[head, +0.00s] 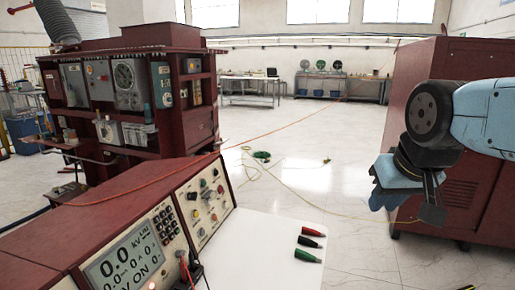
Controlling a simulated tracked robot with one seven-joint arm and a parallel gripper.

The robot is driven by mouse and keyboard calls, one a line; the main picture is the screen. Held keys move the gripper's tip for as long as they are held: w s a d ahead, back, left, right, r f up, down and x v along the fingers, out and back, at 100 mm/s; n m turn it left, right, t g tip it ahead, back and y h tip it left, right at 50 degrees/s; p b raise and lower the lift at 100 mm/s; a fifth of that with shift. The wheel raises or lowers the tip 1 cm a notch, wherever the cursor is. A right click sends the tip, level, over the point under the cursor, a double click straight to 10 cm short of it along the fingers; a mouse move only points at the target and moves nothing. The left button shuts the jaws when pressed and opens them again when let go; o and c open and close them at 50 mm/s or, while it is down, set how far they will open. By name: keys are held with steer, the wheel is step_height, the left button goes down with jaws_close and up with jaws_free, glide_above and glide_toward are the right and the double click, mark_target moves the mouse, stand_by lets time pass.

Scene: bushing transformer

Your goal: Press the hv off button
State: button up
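A dark red control console (95,215) stands at the lower left. Its front has a display (125,262) reading "0.0" with "V ON" partly visible, a keypad (164,222), and a cream panel (205,202) with several small coloured knobs and buttons. The labels are too small to read, so I cannot tell which is the hv off button. My gripper (431,208) hangs at the right, well apart from the console, in front of a red cabinet. No object shows in it; its finger gap is not clear from this angle.
A white tabletop (265,250) beside the console holds red, black and green pointed connectors (308,242). Leads (186,272) hang at the console front. A red equipment rack (130,95) stands behind, and a red cabinet (465,185) at right. Cables cross the open floor (330,190).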

jaws_close()
stand_by(0.6)
